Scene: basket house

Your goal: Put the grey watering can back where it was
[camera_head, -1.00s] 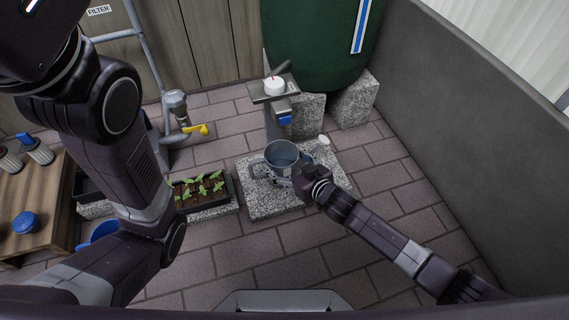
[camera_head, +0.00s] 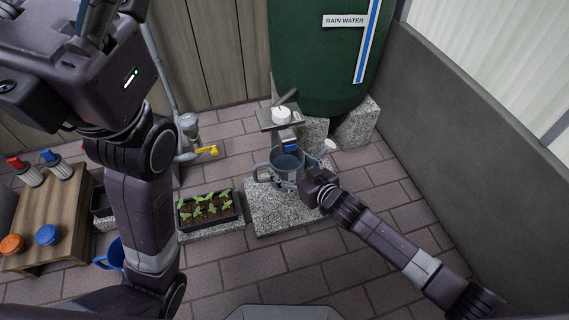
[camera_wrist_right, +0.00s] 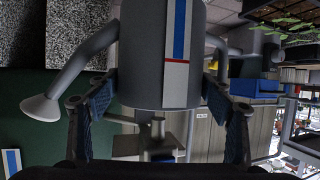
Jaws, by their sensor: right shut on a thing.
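My right gripper (camera_head: 301,178) is shut on the grey watering can (camera_head: 288,164), which is upright with its open top showing. In the right wrist view the can (camera_wrist_right: 160,55) sits between the two fingers, with a blue-and-white stripe on its side and its spout at left. In the head view the can is over the back part of a speckled stone slab (camera_head: 284,217), just in front of a blue-marked tap part (camera_head: 290,146). I cannot tell whether its base touches the slab. My left gripper (camera_head: 98,18) is partly cut off at the top left; its jaws are unclear.
A green rain water tank (camera_head: 325,70) stands behind on stone blocks. A metal shelf (camera_head: 266,124) with a white round piece (camera_head: 281,115) is above the can. A seedling tray (camera_head: 208,222) and a yellow-handled tap (camera_head: 207,152) are left. A wooden table (camera_head: 62,212) is far left.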

